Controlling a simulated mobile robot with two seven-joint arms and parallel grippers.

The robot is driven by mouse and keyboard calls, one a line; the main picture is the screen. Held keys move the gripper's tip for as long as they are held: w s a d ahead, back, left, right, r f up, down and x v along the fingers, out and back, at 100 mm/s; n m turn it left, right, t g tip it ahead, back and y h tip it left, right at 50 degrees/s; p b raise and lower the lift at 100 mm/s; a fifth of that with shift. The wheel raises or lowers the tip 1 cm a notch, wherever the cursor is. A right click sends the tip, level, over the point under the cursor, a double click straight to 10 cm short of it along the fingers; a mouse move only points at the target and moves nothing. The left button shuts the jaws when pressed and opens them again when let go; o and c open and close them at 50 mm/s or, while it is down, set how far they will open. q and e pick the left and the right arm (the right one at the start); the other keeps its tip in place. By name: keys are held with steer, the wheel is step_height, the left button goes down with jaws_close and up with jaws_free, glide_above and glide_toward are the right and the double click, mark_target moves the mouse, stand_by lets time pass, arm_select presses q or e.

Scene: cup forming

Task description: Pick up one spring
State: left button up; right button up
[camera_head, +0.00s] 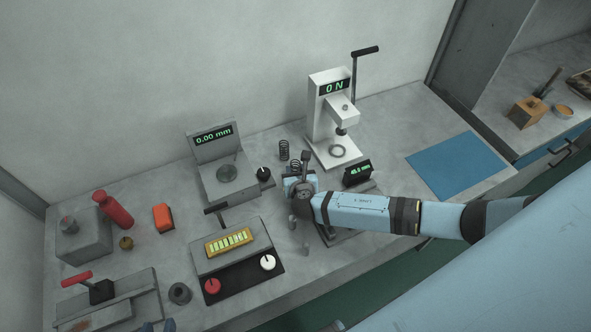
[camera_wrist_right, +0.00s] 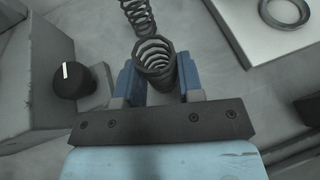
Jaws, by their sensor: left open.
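One dark coil spring (camera_wrist_right: 155,58) is between the two blue fingers of my right gripper (camera_wrist_right: 160,85) in the right wrist view. The fingers flank the coil closely; I cannot tell whether they press on it. A second dark spring (camera_wrist_right: 138,14) stands just beyond it, outside the fingers. In the head view, a spring (camera_head: 284,150) stands on the bench behind my right gripper (camera_head: 299,184), whose fingers are mostly hidden by the wrist. My left gripper (camera_head: 158,326) barely shows at the bottom edge, away from the springs, and is open.
The gauge with the 0.00 mm display (camera_head: 226,180) and its black knob (camera_wrist_right: 70,80) stand left of the springs. A white press (camera_head: 325,110) with a metal ring (camera_head: 337,151) stands behind right. A small dark display (camera_head: 358,172) is close right. A blue mat (camera_head: 455,165) lies clear.

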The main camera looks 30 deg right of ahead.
steer(key=shift+c, duration=1.1)
steer(key=shift+r, duration=0.15)
